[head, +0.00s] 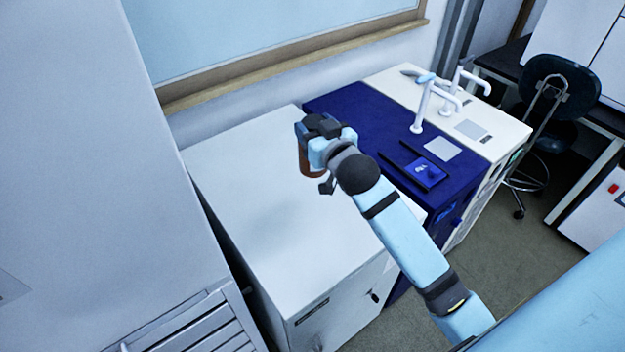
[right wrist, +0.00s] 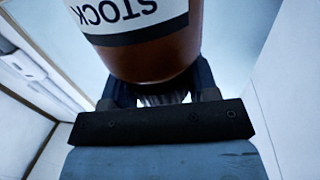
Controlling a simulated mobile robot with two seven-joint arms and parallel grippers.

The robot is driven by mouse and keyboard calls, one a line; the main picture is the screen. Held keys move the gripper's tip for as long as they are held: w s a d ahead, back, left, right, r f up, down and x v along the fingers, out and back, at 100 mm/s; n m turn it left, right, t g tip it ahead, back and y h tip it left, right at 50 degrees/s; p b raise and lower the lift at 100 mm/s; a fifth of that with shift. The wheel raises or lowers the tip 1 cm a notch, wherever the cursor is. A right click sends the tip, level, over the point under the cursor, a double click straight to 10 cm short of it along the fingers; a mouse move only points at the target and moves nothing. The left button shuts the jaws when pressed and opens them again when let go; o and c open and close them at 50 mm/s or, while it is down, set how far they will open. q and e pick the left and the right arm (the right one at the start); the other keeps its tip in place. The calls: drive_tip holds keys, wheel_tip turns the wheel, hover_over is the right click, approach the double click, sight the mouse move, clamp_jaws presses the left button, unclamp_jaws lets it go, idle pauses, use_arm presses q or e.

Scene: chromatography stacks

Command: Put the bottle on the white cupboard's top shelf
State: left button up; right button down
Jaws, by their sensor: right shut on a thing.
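The brown bottle (head: 306,163) is in my right gripper (head: 318,128), over the far part of the white cupboard's flat top (head: 265,215). In the right wrist view the bottle (right wrist: 150,58) fills the upper middle, with a white label reading "STOCK" upside down. The fingers of my right gripper (right wrist: 158,92) are shut on its sides. In the head view the gripper and wrist cover much of the bottle. I cannot tell whether its base touches the top. My left gripper is not in view.
A dark blue cabinet (head: 350,105) with a flat dark device (head: 424,173) on it stands right of the white cupboard. Beyond it is a white unit (head: 385,82) with white taps. A tall pale panel (head: 110,150) rises at left. The cupboard's near top is clear.

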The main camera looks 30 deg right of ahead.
wheel_tip(320, 180, down, 14)
drive_tip(key=shift+r, duration=0.15)
idle(0.4)
drive_tip(key=shift+c, duration=1.9)
unclamp_jaws()
